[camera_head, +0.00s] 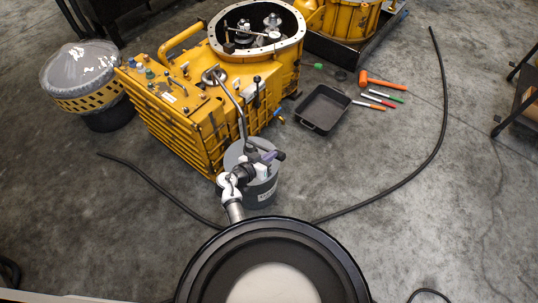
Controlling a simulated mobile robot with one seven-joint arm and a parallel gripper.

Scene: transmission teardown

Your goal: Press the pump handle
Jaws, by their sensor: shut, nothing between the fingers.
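A grey drum-shaped pump (262,192) with a pale label stands on the floor in front of the yellow transmission. A grey bar (232,97) rises from behind the pump's top and leans up and left over the transmission; I cannot tell whether it is the pump handle or a pipe. My arm reaches over the pump and hides part of its lid. My gripper (279,155) is small in view, shut and empty, above the right side of the pump's top. I cannot tell whether it touches anything.
The yellow transmission (178,118) stands close behind the pump. A black tray (323,108), an orange mallet (382,81) and several coloured-handled tools lie to the right. A dark hose (420,165) curves across the floor. A wrapped yellow part (82,75) stands left.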

